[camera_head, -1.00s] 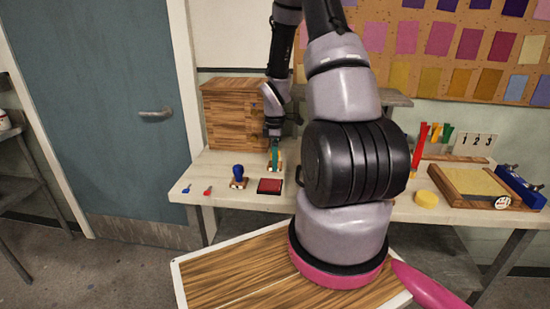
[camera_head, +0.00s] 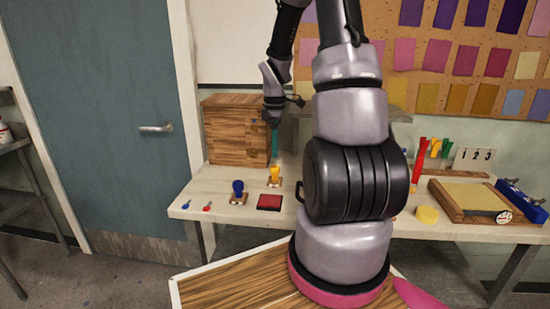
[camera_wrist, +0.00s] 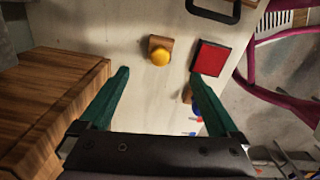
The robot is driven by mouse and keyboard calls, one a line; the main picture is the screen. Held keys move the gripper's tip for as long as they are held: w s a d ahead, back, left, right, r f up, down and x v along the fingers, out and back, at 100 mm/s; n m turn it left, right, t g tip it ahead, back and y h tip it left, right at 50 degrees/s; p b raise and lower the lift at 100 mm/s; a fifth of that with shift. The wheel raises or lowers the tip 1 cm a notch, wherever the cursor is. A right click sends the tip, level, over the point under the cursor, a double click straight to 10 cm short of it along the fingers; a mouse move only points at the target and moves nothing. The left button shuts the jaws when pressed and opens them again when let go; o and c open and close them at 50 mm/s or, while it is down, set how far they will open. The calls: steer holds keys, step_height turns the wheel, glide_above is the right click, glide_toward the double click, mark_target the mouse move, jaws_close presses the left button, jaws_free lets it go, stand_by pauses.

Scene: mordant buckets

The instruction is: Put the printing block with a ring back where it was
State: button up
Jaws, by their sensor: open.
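A printing block with a yellow handle (camera_head: 275,174) stands upright on the table behind the red ink pad (camera_head: 270,202). A second block with a blue handle (camera_head: 238,188) stands to its left. No ring mark shows on either, since their undersides are hidden. My gripper (camera_head: 274,150) is above the yellow-handled block, apart from it. In the wrist view my open gripper (camera_wrist: 163,76) is empty, with the yellow-handled block (camera_wrist: 160,56) beyond and between the fingertips. The red pad (camera_wrist: 211,58) is right of it, and the blue-handled block (camera_wrist: 196,107) is partly hidden by a finger.
A wooden cabinet (camera_head: 235,135) stands close left of my gripper. Small blue (camera_head: 186,204) and red (camera_head: 207,206) items lie at the table's left front. A yellow round item (camera_head: 427,214), a wooden tray (camera_head: 440,197) and a blue container (camera_head: 522,198) are at right. My arm hides the table's middle.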

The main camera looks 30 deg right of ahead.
steer(key=shift+r, duration=0.45)
steer(key=s+a+r+m+t, duration=0.2)
steer(key=s+a+r+m, duration=0.2)
steer(key=r, duration=0.4)
steer(key=s+a+r+m+t+y, duration=0.1)
steer(key=s+a+r+m+t, duration=0.1)
steer(key=s+a+r+m, duration=0.3)
steer(key=s+a+r+m+t+y, duration=0.1)
steer(key=s+a+r+m+t, duration=0.2)
steer(key=s+r+m, duration=0.4)
steer(key=shift+s+a+r+m, duration=0.4)
steer(key=shift+s+a+r, duration=0.3)
steer(key=shift+s+r, duration=1.7)
steer(key=shift+w+r, duration=0.5)
steer(key=shift+w, duration=0.1)
